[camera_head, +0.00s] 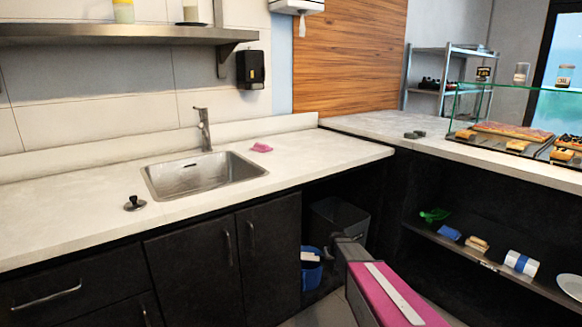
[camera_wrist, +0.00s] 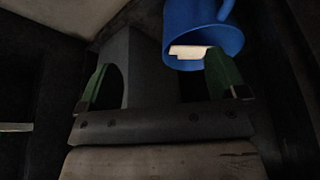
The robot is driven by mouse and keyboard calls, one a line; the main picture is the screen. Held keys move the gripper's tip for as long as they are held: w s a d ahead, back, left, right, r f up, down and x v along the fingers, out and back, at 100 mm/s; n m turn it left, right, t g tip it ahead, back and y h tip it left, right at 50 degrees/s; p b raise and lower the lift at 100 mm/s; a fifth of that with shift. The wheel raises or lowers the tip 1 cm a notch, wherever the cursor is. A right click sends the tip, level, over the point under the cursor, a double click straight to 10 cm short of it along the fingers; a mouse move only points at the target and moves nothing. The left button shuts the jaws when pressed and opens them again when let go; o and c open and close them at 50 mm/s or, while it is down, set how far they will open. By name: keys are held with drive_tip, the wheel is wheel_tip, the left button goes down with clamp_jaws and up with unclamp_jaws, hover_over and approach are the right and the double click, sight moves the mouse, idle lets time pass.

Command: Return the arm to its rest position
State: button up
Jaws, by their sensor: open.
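My gripper (camera_wrist: 163,88) shows in the wrist view with its two green fingers spread wide apart. Nothing is held between them. Beyond the fingers, the wrist view shows a blue bucket (camera_wrist: 182,22) with a pale block inside it. In the head view my arm, with a magenta and white link, extends from the lower right toward the open space under the counter. My fingers cannot be made out in that view. The blue bucket (camera_head: 311,278) stands there just left of my arm.
A dark grey bin (camera_head: 345,217) stands under the counter behind my arm. Black cabinet doors (camera_head: 195,268) lie to the left and a low shelf (camera_head: 510,268) with several items to the right. Above are the counter (camera_head: 95,221) and sink (camera_head: 205,176).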

drive_tip(key=s+r+g, duration=0.1)
drive_tip(key=s+r, duration=0.3)
drive_tip(key=s, duration=0.6)
drive_tip(key=s+r+m+g, duration=0.1)
drive_tip(key=s+r, duration=0.4)
drive_tip(key=s, duration=0.4)
drive_tip(key=s+r+g, duration=0.2)
drive_tip(key=s+r, duration=0.3)
drive_tip(key=s, duration=0.5)
drive_tip(key=shift+s+a+h, duration=0.2)
drive_tip(key=shift+s+h, duration=0.1)
drive_tip(key=shift+s, duration=0.05)
drive_tip(key=shift+d+r, duration=0.1)
